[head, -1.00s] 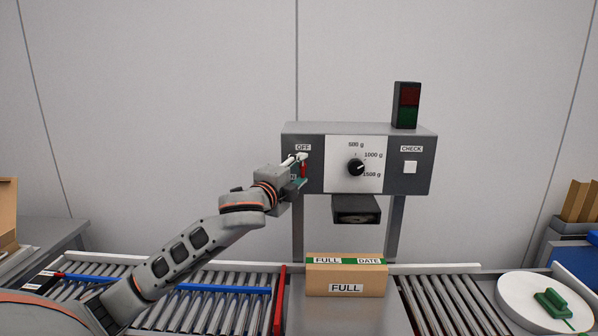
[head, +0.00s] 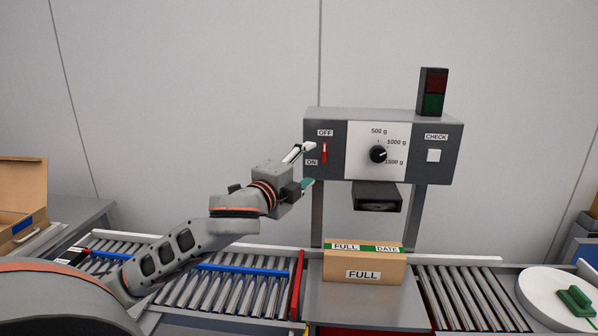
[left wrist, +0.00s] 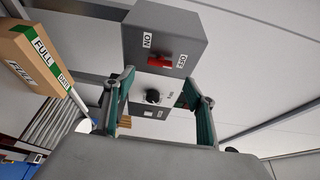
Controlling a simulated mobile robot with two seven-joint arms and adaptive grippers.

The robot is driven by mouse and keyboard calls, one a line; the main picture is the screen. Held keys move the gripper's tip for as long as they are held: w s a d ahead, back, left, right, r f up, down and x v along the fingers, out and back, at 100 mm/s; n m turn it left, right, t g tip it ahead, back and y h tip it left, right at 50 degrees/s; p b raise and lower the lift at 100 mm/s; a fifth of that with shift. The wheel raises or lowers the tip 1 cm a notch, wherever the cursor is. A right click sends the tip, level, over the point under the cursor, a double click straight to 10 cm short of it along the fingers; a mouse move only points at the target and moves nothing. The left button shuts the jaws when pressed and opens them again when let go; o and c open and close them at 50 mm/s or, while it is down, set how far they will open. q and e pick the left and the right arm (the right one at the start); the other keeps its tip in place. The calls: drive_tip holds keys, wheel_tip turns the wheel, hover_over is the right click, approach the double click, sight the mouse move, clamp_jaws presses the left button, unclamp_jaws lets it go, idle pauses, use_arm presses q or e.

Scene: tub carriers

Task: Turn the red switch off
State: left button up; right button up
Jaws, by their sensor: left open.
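The red switch (head: 324,153) is on the left part of the control box's front (head: 335,170), between the OFF label above and the ON label at lower left. I cannot tell surely which way its lever points. It also shows in the left wrist view (left wrist: 162,61), with nothing gripping it. My left gripper (head: 308,165) is open and empty, just left of the switch and apart from it. In the left wrist view its two green-padded fingers (left wrist: 160,88) are spread, with the box beyond them. My right gripper is not in view.
The box also carries a black dial (head: 378,154), a white CHECK button (head: 433,155) and a red-green lamp (head: 433,92) on top. A carton marked FULL (head: 363,268) stands below. Roller conveyors (head: 455,297) run on both sides. A white round plate (head: 545,300) is at right.

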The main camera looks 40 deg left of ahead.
use_arm(q)
drive_tip(key=shift+s+d, duration=0.15)
drive_tip(key=shift+s, duration=0.8)
drive_tip(key=shift+s+d, duration=0.15)
drive_tip(key=shift+s, duration=0.8)
drive_tip(key=s+d+f+n+g+y, duration=0.1)
drive_tip(key=s+f+n+g, duration=0.25)
drive_tip(key=f, duration=0.85)
drive_tip(key=s+d+f+n+g, duration=0.15)
drive_tip(key=s+f, duration=0.25)
drive_tip(key=f, duration=0.8)
drive_tip(key=s+d+f+n+g, duration=0.1)
drive_tip(key=s+f+n+g, duration=0.15)
drive_tip(key=s+f, duration=0.55)
drive_tip(key=s+d+f+n+g, duration=0.2)
drive_tip(key=s+f+g, duration=0.1)
drive_tip(key=s+f, duration=0.45)
drive_tip(key=d+f+n+t+h, duration=0.3)
drive_tip(key=d+f+h, duration=0.2)
drive_tip(key=d+f, duration=0.8)
wheel_tip(320, 180, down, 3)
drive_tip(key=shift+w+d+f+h, duration=0.1)
drive_tip(key=shift+w+d+h, duration=0.2)
drive_tip(key=shift+w+h, duration=0.15)
